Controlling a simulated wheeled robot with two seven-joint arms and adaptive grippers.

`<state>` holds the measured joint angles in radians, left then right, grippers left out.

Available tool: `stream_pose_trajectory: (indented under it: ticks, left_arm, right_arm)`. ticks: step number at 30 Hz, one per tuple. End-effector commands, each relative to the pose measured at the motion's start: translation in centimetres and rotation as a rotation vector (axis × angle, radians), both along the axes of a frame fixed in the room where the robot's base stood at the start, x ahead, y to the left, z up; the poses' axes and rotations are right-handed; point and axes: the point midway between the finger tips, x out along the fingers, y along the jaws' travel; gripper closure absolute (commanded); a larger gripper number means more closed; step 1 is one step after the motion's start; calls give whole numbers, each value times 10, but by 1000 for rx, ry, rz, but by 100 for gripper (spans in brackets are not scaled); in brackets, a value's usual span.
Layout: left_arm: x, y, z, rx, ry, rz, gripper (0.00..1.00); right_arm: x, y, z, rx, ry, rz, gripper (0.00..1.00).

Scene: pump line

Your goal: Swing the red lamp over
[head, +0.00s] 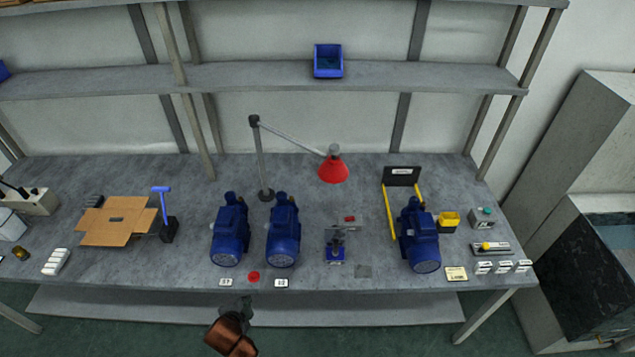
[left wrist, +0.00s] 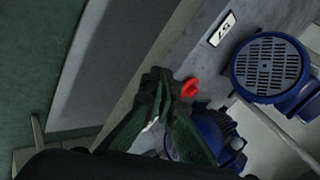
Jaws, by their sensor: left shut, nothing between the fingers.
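The red lamp (head: 333,169) hangs on a thin grey arm from an upright post (head: 260,160) at the back of the bench. Its shade is above the bench, right of the post, and points down. My left gripper (head: 243,302) is at the bench's front edge, well in front of the lamp and apart from it. Its fingers are together and empty in the left wrist view (left wrist: 166,84). A small red disc (head: 253,277) lies on the bench just beyond the fingertips. My right gripper is in neither view.
Two blue pumps (head: 230,235) (head: 284,235) stand between my left gripper and the lamp post. A third pump (head: 419,240) stands right, beside a yellow-railed frame (head: 389,215). A small blue device (head: 335,250) stands below the lamp. A shelf (head: 240,77) runs behind.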

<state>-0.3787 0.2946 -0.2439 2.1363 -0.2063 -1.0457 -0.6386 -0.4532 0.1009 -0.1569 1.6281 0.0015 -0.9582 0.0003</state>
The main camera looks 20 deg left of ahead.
Motion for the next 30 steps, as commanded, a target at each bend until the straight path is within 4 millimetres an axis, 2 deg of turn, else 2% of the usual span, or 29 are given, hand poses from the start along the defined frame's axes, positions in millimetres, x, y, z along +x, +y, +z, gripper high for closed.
stream_pose_trajectory:
  ticks: [1,5,8,11,14,15,18,21,25,30]
  left_arm:
    - [12,-1,17,57,-25,-59,100]
    - [39,-6,52,213,-90,-219,100]
    - [61,-13,86,361,-146,-352,100]
    - [84,-25,128,550,-215,-506,100]
    - [108,-45,183,812,-299,-689,100]
    - [117,-56,207,938,-337,-767,100]
    - [131,-86,262,1260,-423,-938,100]
    - [136,-112,301,1527,-485,-1049,100]
    - [136,-134,329,1752,-530,-1123,100]
    - [142,-144,338,1849,-547,-1148,100]
  right_arm:
    - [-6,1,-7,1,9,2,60]
    - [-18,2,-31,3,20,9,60]
    - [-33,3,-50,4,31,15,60]
    - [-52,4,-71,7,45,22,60]
    - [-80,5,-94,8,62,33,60]
    - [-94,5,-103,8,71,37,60]
    - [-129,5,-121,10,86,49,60]
    - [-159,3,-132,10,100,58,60]
    - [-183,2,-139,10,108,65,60]
    - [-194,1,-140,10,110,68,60]
